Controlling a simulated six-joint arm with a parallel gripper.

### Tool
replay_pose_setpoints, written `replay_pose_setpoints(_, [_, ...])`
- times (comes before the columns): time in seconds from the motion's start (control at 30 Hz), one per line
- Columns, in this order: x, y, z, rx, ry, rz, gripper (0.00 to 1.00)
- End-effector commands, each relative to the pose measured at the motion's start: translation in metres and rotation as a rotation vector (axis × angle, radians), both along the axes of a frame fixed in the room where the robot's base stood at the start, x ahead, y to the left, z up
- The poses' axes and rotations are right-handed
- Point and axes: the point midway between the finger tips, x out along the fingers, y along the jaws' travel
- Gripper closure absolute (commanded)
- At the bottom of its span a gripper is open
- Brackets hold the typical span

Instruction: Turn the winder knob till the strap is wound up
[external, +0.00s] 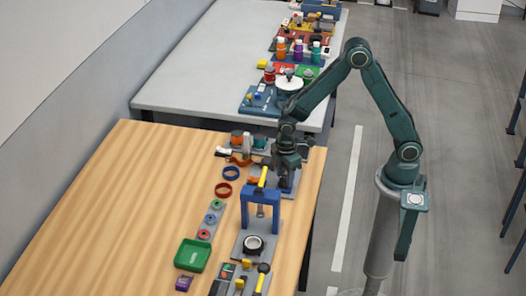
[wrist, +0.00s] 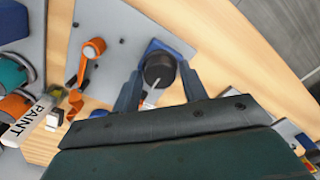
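The winder's round black knob (wrist: 158,68), marked with a pale line, sits at a blue block (wrist: 172,48) on a grey plate (wrist: 122,25). My gripper (wrist: 161,67) reaches down over it, one finger on each side of the knob. Whether the fingers touch the knob is not clear. In the external view my gripper (external: 286,165) is low over the far right part of the wooden table and hides most of the winder. An orange strap-like piece (wrist: 75,101) lies left of the knob in the wrist view; its link to the winder is hidden.
An orange crank arm (wrist: 92,48) stands left of the knob on the same plate. A blue frame (external: 262,195) with a yellow handle stands close in front of my gripper.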

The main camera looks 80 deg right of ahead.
Motion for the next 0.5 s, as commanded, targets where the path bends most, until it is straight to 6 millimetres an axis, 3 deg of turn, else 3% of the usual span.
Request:
replay_pose_setpoints(0.03, [0.0, 0.0, 0.0001, 0.0, 0.0, 0.0, 0.68])
replay_pose_setpoints(0.13, [0.0, 0.0, 0.0002, 0.0, 0.0, 0.0, 0.87])
replay_pose_setpoints(0.17, [0.0, 0.0, 0.0002, 0.0, 0.0, 0.0, 0.89])
replay_pose_setpoints(0.5, [0.0, 0.0001, 0.0004, 0.0, 0.0, -0.031, 0.89])
